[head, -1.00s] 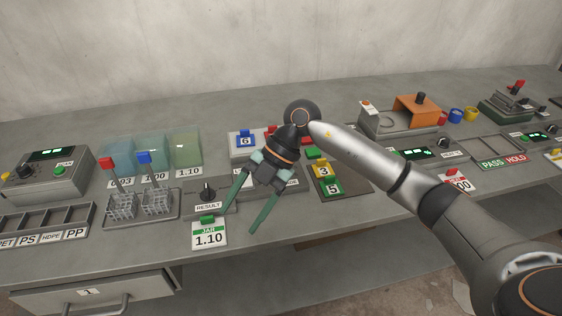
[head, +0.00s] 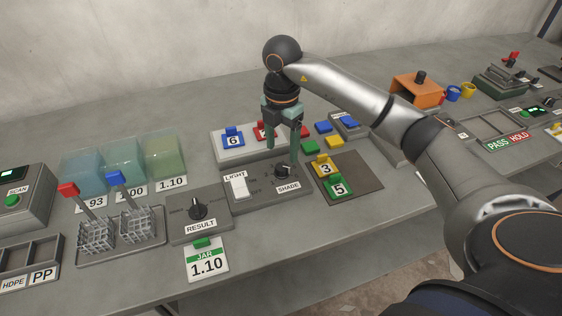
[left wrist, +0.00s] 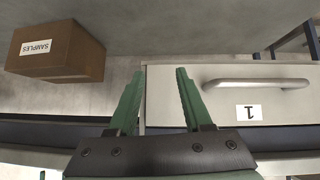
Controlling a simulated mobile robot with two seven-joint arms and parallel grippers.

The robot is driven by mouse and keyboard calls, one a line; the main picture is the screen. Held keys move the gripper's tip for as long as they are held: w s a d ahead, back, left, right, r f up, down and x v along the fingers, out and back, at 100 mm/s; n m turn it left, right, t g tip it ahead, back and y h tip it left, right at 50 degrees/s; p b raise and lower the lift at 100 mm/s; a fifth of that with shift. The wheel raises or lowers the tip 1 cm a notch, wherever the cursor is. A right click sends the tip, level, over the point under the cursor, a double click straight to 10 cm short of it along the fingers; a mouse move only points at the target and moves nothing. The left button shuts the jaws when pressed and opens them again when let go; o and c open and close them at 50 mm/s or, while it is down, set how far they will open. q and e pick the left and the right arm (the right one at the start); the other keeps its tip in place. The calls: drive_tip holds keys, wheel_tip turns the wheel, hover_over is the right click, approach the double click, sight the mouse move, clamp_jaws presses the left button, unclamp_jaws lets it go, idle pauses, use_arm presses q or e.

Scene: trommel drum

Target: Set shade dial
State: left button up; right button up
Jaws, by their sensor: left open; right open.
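The shade dial (head: 282,171) is a black knob on a grey panel (head: 262,197), above the SHADE label, in the head view. The same panel has a white LIGHT switch (head: 239,187) to the left of the dial. My right gripper (head: 284,153) points down, just above and behind the dial. Its green fingers are apart and I see nothing between them. I cannot tell whether a finger touches the dial. My left gripper (left wrist: 157,98) shows only in the left wrist view, open and empty, in front of a drawer (left wrist: 225,95).
Number tiles 3 (head: 326,165) and 5 (head: 339,187) lie to the right. Wire baskets (head: 97,236) stand left. A SAMPLES box (left wrist: 55,51) shows in the left wrist view.

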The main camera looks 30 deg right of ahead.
sight(281, 166)
wheel_tip(281, 166, down, 6)
drive_tip(key=shift+r, duration=0.2)
clamp_jaws()
idle(0.6)
